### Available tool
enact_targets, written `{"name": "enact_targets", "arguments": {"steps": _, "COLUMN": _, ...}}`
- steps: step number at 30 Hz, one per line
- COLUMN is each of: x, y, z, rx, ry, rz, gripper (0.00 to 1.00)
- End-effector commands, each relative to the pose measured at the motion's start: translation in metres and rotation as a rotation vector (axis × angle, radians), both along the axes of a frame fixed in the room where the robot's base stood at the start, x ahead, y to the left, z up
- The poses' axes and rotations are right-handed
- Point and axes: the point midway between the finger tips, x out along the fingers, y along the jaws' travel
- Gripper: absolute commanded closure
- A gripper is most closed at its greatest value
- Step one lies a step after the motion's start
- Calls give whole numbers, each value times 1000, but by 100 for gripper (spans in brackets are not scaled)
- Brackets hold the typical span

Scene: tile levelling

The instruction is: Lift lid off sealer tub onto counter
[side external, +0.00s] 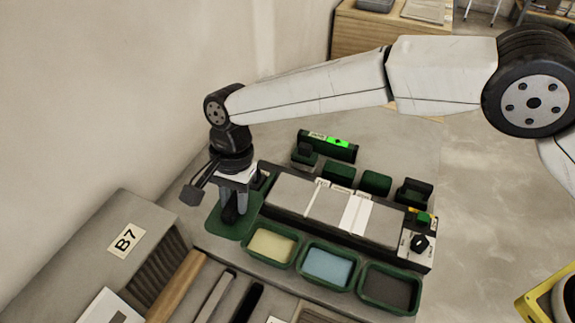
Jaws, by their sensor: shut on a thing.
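My gripper (232,207) points straight down at the left end of the work area. Its light grey fingers are shut on a dark, rounded piece, which looks like the lid (229,214) of the sealer tub. This piece is over a flat green pad (213,228). The fingers hide much of it. I cannot tell the tub apart from the lid, or whether there is a gap between them.
Right of my gripper are grey tiles (290,194) on a dark bed. In front stand green trays with yellow (271,245), blue (326,264) and dark (388,289) contents. Behind are a green-lit level (338,142) and dark green blocks (375,182). A B7-labelled box (125,240) stands left.

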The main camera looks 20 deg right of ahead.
Motion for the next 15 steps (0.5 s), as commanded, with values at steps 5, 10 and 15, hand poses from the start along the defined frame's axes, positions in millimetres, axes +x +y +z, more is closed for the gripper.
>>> {"name": "enact_targets", "arguments": {"steps": 5, "x": 6, "y": 6, "z": -2, "rx": 1, "ry": 0, "rz": -202, "gripper": 100}}
{"name": "enact_targets", "arguments": {"steps": 10, "x": 12, "y": 11, "z": -4, "rx": 1, "ry": 0, "rz": -389, "gripper": 100}}
{"name": "enact_targets", "arguments": {"steps": 15, "x": 17, "y": 16, "z": -5, "rx": 1, "ry": 0, "rz": -564, "gripper": 100}}
